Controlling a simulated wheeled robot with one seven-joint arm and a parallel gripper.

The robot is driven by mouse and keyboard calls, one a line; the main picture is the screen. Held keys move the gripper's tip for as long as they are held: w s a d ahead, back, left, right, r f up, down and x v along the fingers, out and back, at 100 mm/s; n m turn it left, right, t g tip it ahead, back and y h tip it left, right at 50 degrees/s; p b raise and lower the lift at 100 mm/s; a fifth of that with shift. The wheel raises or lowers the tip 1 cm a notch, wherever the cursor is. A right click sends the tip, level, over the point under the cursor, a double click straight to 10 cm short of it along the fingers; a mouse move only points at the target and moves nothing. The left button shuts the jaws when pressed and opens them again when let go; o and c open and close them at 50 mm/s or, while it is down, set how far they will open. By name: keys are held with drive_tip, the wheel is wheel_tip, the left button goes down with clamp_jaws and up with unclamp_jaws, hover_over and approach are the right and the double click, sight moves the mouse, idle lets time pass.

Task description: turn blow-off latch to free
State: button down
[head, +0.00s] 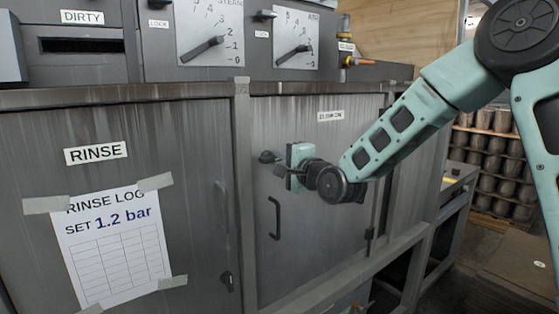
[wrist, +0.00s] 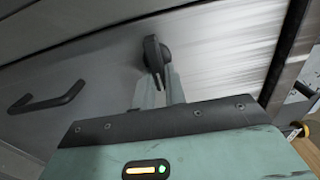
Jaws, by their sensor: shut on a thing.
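The blow-off latch is a small black turn knob (head: 267,157) on the grey right-hand door (head: 310,225) under a small white label (head: 330,115). In the wrist view, the latch (wrist: 152,50) stands out from the door with its lever pointing down toward me. My gripper (head: 281,169) is at the latch, reaching in from the right. In the wrist view, the two pale fingers of my gripper (wrist: 160,88) are either side of the lever's lower end and shut on it. The fingers and palm hide the lever's tip.
A black door handle (head: 274,218) is just below the latch; it also shows in the wrist view (wrist: 48,98). The RINSE door (head: 190,150), with a taped log sheet (head: 112,240), is at left. Dial panels (head: 208,35) sit above. Racks of cylinders (head: 490,150) stand at far right.

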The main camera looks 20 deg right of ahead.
drive_tip(key=c, duration=1.4)
unclamp_jaws()
drive_tip(key=shift+c, duration=0.2)
drive_tip(key=b+v, duration=0.7)
drive_tip(key=v, duration=1)
drive_tip(key=shift+s+b, duration=0.15)
drive_tip(key=shift+b, duration=0.2)
drive_tip(key=shift+f, duration=0.1)
